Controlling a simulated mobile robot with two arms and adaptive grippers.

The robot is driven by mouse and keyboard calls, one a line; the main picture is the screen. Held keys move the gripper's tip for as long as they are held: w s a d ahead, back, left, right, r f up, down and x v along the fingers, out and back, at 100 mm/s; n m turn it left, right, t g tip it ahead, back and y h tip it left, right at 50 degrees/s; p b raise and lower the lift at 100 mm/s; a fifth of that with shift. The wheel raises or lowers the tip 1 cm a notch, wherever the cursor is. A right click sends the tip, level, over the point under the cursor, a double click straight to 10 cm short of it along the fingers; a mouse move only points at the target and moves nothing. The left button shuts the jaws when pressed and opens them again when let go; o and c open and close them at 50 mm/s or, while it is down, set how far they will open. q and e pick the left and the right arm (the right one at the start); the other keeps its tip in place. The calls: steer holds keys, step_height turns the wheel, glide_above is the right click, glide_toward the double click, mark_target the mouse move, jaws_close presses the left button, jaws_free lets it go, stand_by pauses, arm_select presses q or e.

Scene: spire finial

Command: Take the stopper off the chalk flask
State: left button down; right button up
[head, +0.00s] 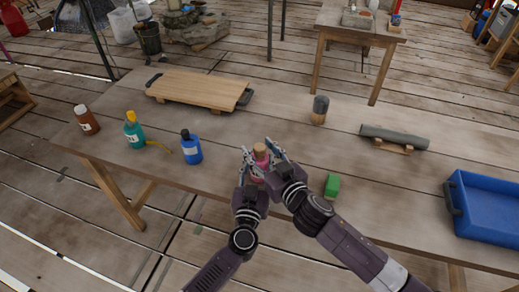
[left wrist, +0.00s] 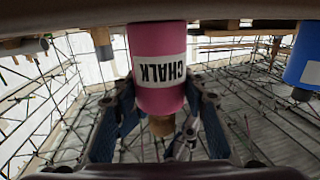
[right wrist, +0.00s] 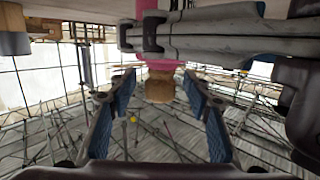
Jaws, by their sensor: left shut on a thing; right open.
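The pink chalk flask (head: 260,163) stands near the front edge of the table, with a brown cork stopper (head: 260,149) in its top. In the left wrist view the flask (left wrist: 158,95) appears upside down, its label reading CHALK. My left gripper (head: 249,164) is shut on the flask's body. My right gripper (head: 273,152) is open at the flask's top. In the right wrist view the stopper (right wrist: 160,86) lies between its spread fingertips, with gaps visible on both sides. The arms hide part of the flask in the head view.
A blue bottle (head: 191,147), a teal bottle (head: 134,131) and a brown bottle (head: 87,121) stand to the left. A green block (head: 332,186) lies right of my right gripper. A blue tray (head: 456,197) is at the far right, a wooden board (head: 200,87) behind.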

mark_target(259, 146)
jaws_close()
steer(key=shift+r, duration=0.1)
stand_by(0.6)
steer(key=shift+r, duration=1)
steer(key=shift+r, duration=2)
arm_select(q)
steer(key=c, duration=1.1)
jaws_free()
steer(key=shift+s, duration=0.15)
